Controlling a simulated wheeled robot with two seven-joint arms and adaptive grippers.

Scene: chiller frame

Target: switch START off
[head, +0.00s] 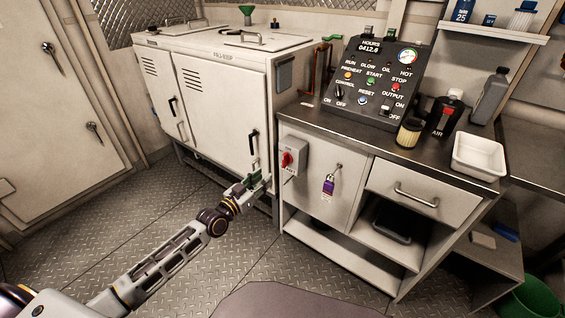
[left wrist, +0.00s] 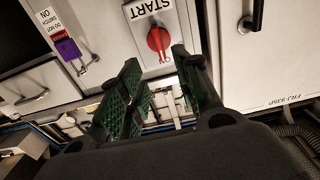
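The grey START switch box (head: 292,156) with its red rotary knob (head: 286,159) is on the left end of the bench cabinet. In the left wrist view the START label (left wrist: 150,7) appears upside down, with the red knob (left wrist: 159,41) below it. My left gripper (head: 256,183) is to the left of and lower than the box in the head view. In the left wrist view its green-padded fingers (left wrist: 155,75) are apart and empty, with the knob beyond the gap, apparently untouched. The knob's exact setting is too small to tell. My right gripper is out of view.
A purple padlock tag (head: 328,186) hangs on the cabinet door right of the switch. The white chiller unit (head: 222,90) with black handles stands left. A control panel (head: 375,80) with buttons sits on the bench. The metal floor (head: 120,210) is clear at left.

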